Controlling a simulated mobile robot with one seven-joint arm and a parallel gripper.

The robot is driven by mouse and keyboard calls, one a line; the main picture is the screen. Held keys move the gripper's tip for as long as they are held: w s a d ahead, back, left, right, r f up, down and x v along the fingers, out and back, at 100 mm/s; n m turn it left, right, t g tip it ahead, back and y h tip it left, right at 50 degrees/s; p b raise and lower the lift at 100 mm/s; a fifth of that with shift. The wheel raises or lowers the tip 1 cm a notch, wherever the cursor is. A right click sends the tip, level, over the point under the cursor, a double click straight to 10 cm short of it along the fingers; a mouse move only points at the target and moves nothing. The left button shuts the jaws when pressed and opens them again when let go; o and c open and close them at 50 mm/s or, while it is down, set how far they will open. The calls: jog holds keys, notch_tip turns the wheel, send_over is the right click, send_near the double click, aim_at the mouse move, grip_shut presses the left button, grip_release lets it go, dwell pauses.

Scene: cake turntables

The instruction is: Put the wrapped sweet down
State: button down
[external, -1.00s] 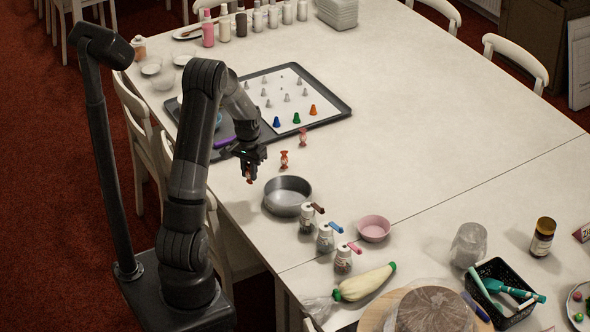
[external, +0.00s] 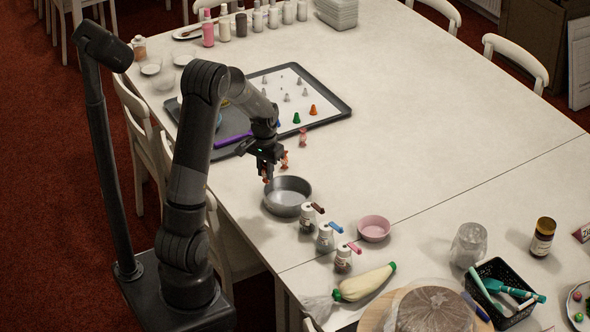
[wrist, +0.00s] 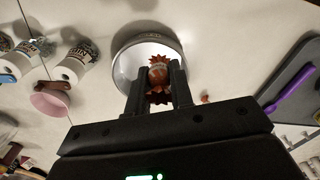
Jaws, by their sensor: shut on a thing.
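My gripper (external: 266,176) is shut on a wrapped sweet (wrist: 158,74), brown with frilled red-orange ends. In the wrist view the sweet sits between the two fingers (wrist: 157,85). A round grey metal pan (external: 288,205) stands on the table just beyond and below the gripper; it also shows in the wrist view (wrist: 122,76), behind the sweet. In the external view the held sweet is small, at the pan's back left rim, and I cannot tell its height above it. Two more wrapped sweets stand on the table, one (external: 285,160) partly behind the gripper and one (external: 303,137) farther back.
Several sprinkle jars (external: 325,240) stand right of the pan, with a pink bowl (external: 373,229) beyond them. A dark baking tray (external: 335,113) with piping nozzles and a purple-handled tool (external: 232,140) lie behind. The table's middle right is clear.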

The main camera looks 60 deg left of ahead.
jog(key=w+r+m, duration=0.2)
jog(key=w+m, duration=0.4)
jog(key=m, duration=0.4)
send_over(288, 201)
jog(key=shift+s+f, duration=0.1)
jog(key=shift+f, duration=4.9)
jog(key=c, duration=1.2)
grip_release()
jog(key=shift+r, duration=0.1)
jog(key=shift+r, duration=3.4)
